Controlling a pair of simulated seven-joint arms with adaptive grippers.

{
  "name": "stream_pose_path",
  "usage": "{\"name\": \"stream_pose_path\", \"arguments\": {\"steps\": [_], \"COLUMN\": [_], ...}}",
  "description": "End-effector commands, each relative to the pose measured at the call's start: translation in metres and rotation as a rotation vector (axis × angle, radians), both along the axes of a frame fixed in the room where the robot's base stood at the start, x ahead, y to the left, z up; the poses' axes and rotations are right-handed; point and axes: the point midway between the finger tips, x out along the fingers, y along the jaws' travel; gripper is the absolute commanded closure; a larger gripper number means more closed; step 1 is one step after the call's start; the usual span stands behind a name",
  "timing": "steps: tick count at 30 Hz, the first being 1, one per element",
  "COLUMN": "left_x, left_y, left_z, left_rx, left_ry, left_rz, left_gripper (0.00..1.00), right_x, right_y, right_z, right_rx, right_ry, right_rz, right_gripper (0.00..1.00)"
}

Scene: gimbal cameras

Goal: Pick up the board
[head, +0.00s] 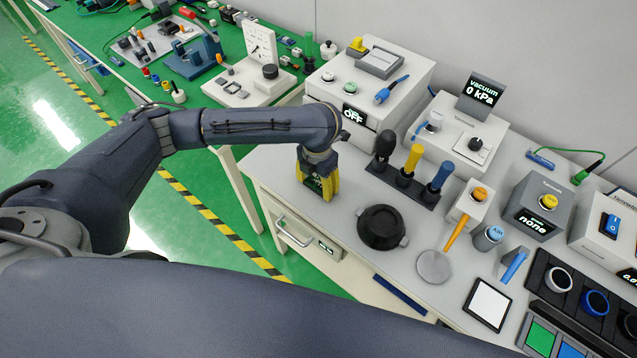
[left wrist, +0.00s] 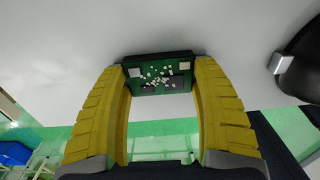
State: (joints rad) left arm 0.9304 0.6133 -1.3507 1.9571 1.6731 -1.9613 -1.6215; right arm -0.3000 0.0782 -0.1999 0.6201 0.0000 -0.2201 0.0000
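The board (left wrist: 158,76) is a small green rectangle dotted with white parts, with pale squares at two corners. In the left wrist view it lies between the tips of the two yellow fingers of my left gripper (left wrist: 160,68), which meet its left and right edges. In the head view my left gripper (head: 319,190) points down over the left end of the grey worktop, and a little of the board (head: 313,184) shows between its fingers. Whether the board rests on the worktop or is just above it I cannot tell. My right gripper is not in view.
A black lidded pot (head: 382,228) stands right of my left gripper. A rack (head: 402,186) of black, yellow and blue-handled tools is behind it. A white box reading OFF (head: 357,98) stands further back. A round grey disc (head: 434,267) lies to the right.

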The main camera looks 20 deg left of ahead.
Motion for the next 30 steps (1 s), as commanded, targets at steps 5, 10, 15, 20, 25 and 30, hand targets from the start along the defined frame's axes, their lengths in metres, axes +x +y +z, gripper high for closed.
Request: {"name": "stream_pose_path", "arguments": {"steps": [5,10,15,20,25,30], "left_x": [0.000,0.000,0.000,0.001,0.002,0.002], "left_y": [0.000,0.000,0.000,0.000,0.001,0.001], "left_z": [0.000,0.000,0.001,0.009,0.029,0.064], "left_rx": [0.000,0.000,0.001,0.000,0.001,0.001], "left_ry": [0.000,0.000,0.000,-0.002,-0.005,-0.007], "left_rz": [0.000,0.000,0.000,-0.002,-0.002,-0.002], "left_gripper": [0.58,0.62,0.63,0.63,0.63,0.63], "right_x": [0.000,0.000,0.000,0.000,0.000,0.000], "right_y": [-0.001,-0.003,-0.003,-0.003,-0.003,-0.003], "right_z": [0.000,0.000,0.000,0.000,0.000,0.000], "right_rx": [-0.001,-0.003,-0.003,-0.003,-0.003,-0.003], "right_ry": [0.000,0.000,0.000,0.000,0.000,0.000], "right_rz": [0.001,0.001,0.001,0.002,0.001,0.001], "right_gripper": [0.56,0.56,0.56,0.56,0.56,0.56]}}
